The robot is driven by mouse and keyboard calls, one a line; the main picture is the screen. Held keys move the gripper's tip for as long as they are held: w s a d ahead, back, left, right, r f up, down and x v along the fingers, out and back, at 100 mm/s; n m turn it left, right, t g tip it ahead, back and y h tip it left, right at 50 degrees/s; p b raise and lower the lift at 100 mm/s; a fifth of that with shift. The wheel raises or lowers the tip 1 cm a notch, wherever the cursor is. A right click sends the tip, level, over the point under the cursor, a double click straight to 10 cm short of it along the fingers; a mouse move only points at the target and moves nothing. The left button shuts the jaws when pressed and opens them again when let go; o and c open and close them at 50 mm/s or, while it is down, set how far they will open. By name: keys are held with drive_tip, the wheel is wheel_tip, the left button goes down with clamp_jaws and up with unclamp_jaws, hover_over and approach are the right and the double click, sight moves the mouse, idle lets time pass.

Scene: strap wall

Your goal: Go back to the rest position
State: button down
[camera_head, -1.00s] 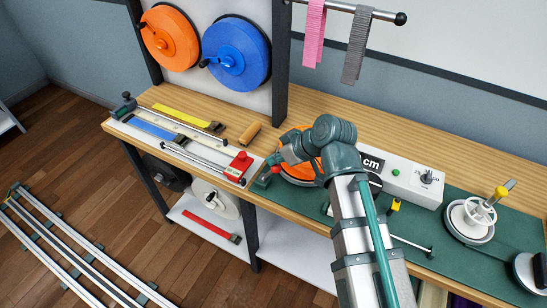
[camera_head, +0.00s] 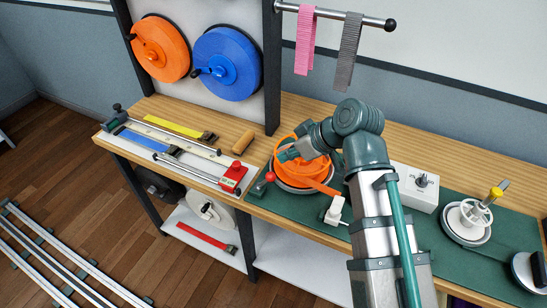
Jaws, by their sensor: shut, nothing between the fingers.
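My gripper (camera_head: 286,154) is at the end of my grey-green arm, over the workbench's middle. It is shut and holds nothing. In the picture it overlaps the orange reel (camera_head: 318,170), which sits on a round base on the green mat. I cannot tell the height gap between them. A lever with a red knob (camera_head: 269,177) stands just left of the reel. A small white clamp-like part (camera_head: 336,210) is to the reel's lower right.
A rail fixture with blue and yellow straps (camera_head: 172,127) and a red block (camera_head: 233,175) lies left on the bench (camera_head: 261,153). Orange (camera_head: 160,47) and blue (camera_head: 227,63) reels hang behind. A white box (camera_head: 413,185) and white spool (camera_head: 468,219) stand right of my arm.

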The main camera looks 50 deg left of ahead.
drive_tip(key=shift+w+d+r, duration=0.2)
drive_tip(key=shift+d+r, duration=0.2)
drive_tip(key=shift+d, duration=0.2)
